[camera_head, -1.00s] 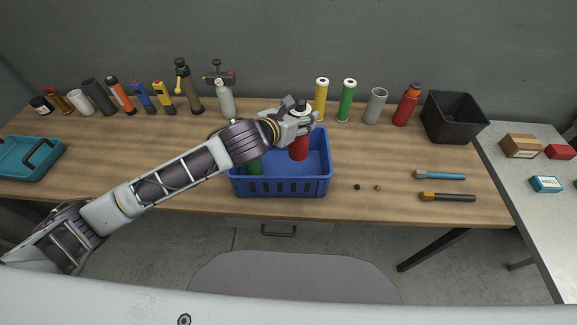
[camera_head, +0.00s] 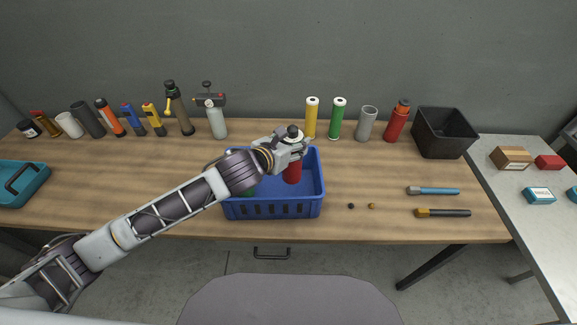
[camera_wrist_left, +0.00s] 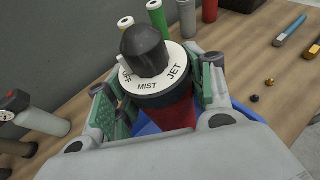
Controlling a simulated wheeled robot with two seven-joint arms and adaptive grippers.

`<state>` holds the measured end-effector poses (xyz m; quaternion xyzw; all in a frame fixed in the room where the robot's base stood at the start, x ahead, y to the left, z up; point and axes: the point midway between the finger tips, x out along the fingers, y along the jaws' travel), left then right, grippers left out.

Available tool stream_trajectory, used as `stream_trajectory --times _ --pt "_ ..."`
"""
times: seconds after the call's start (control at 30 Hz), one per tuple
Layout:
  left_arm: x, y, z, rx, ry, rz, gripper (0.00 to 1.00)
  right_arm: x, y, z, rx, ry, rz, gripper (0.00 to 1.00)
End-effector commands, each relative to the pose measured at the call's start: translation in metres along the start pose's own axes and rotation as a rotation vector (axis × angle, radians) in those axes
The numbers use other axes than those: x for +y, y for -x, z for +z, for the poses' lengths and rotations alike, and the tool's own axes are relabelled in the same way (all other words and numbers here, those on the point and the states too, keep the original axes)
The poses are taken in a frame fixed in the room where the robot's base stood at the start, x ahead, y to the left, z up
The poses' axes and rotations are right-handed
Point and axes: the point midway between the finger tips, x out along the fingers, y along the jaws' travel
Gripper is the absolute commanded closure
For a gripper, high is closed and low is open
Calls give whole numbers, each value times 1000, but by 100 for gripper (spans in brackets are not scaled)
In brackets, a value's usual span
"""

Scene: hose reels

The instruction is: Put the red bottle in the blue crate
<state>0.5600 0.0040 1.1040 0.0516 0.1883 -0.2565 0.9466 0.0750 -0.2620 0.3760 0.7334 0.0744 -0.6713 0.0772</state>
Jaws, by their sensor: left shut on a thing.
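The red bottle (camera_head: 292,173) is upright in my left gripper (camera_head: 291,147), with its lower part within the outline of the blue crate (camera_head: 273,209). I cannot tell whether its base touches the crate floor. In the left wrist view my left gripper (camera_wrist_left: 162,100) has its fingers on both sides of the red bottle (camera_wrist_left: 172,115), just under a white dial marked OFF, MIST and JET with a black nozzle. The blue crate (camera_wrist_left: 243,110) shows partly behind it. My right gripper is out of view.
Another red bottle (camera_head: 396,123) stands at the back beside a grey tube (camera_head: 366,124) and a black bin (camera_head: 444,132). Two brushes (camera_head: 433,191) lie right of the crate. Several bottles and tools line the back left.

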Motion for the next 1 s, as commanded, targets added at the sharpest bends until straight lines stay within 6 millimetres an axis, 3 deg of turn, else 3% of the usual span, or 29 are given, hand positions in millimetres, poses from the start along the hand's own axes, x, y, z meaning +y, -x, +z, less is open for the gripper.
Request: stream_trajectory --times 0.3,0.8,1.0 --pt "-1 -13 -31 -2 1 -1 95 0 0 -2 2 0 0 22" --pt "0 -16 -37 -2 0 -1 95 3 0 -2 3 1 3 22" --pt "-1 -20 -48 0 1 -2 95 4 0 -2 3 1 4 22"
